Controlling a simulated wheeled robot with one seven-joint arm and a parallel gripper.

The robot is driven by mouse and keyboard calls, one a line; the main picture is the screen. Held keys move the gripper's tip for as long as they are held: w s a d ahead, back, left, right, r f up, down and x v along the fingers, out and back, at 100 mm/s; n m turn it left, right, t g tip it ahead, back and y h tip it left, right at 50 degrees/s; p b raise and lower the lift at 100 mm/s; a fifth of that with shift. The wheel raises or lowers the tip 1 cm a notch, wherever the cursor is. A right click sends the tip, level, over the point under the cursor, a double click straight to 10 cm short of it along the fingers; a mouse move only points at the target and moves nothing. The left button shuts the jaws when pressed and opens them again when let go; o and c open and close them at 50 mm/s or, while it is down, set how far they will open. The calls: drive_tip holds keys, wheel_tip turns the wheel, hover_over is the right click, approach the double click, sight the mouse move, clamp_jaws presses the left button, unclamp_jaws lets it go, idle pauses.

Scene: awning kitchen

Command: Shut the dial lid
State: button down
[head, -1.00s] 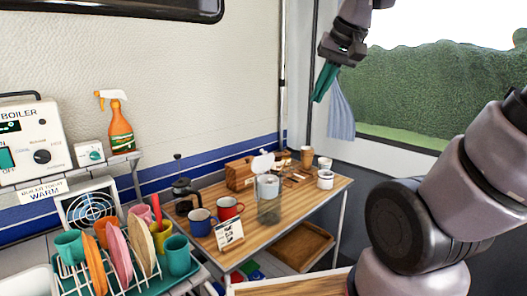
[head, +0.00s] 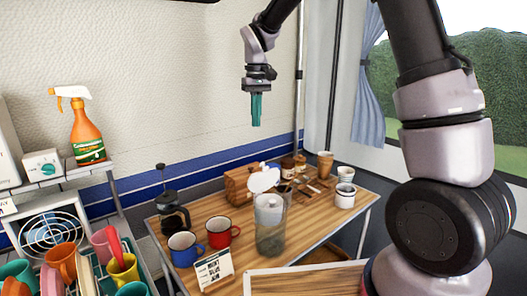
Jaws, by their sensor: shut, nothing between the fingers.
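No part is clearly marked as the dial lid. A clear jar (head: 270,235) with a pale upper part stands on the wooden table. A small white box with a teal dial (head: 46,169) sits on the shelf at the left. My gripper (head: 256,124) has teal fingers pointing down, shut and empty. In the picture it is above the lid, with a gap, and touches nothing.
On the table (head: 225,282) are a blue mug (head: 183,248), a red mug (head: 221,233), a sign card (head: 215,270), a French press (head: 172,215), a wooden box (head: 240,186) and a white canister (head: 345,196). A spray bottle (head: 86,130) and a dish rack stand left.

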sight(262, 178)
drive_tip(key=s+d+f, duration=0.1)
drive_tip(key=s+f, duration=0.2)
drive_tip(key=f, duration=0.7)
drive_tip(key=shift+s+f, duration=0.2)
drive_tip(key=shift+s, duration=0.2)
drive_tip(key=shift+s, duration=0.1)
